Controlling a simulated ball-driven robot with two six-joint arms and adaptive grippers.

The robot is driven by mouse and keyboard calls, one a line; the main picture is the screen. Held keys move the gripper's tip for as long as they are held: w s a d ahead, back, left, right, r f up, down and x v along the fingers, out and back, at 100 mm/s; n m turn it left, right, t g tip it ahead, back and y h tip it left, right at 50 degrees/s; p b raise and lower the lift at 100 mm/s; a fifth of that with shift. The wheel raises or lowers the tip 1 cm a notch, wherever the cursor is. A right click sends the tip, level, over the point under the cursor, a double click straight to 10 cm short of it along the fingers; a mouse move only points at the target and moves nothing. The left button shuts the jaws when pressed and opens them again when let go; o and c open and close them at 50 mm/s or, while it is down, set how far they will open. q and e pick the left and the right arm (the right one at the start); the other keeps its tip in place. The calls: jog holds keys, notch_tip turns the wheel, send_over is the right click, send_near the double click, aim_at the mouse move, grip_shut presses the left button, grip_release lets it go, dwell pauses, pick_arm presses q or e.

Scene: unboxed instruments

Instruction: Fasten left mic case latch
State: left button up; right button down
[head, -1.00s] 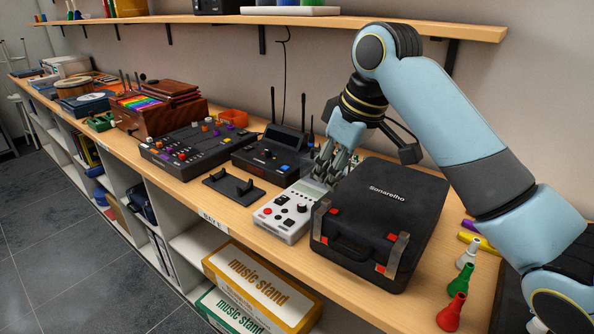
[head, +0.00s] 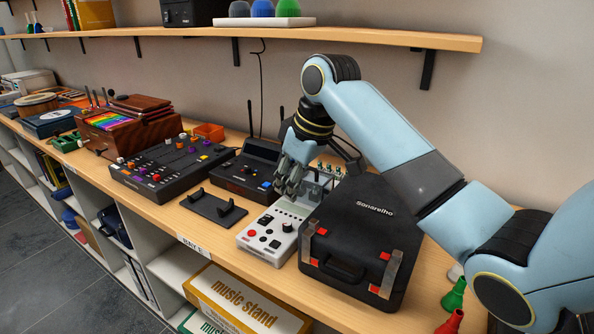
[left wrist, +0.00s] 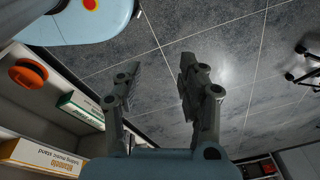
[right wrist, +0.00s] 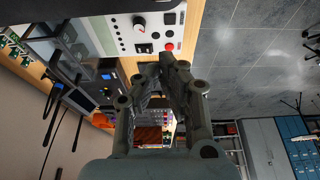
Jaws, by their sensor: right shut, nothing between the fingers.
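The black mic case (head: 352,227), lettered "Sonarelho", lies on the wooden counter with its handle and two latches at the front. Its left latch (head: 310,246) is a grey strip with red ends at the lid's front edge; whether it is fastened I cannot tell. The right latch (head: 387,273) looks similar. My right gripper (head: 288,188) is shut and empty, left of the case over the far end of the white mixer; its fingers also show in the right wrist view (right wrist: 162,68). My left gripper (left wrist: 160,66) is open and empty above the floor, out of the head view.
The white mixer (head: 272,234) sits close beside the case's left side. A dark stand (head: 216,208), a black receiver (head: 243,176) and a black mixing console (head: 165,170) lie farther left. Green and red cones (head: 454,295) stand at right. A shelf (head: 370,37) runs above.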

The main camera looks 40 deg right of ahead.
aim_at(302, 223)
jog(key=s+f, duration=0.1)
jog(key=f+p, duration=0.1)
jog(key=s+d+f+p, duration=0.1)
jog(key=f, duration=0.1)
jog(key=shift+s, duration=0.3)
pick_arm(q)
jog(key=shift+s+r, duration=1)
jog(key=shift+s, duration=0.05)
jog(key=shift+w, duration=0.2)
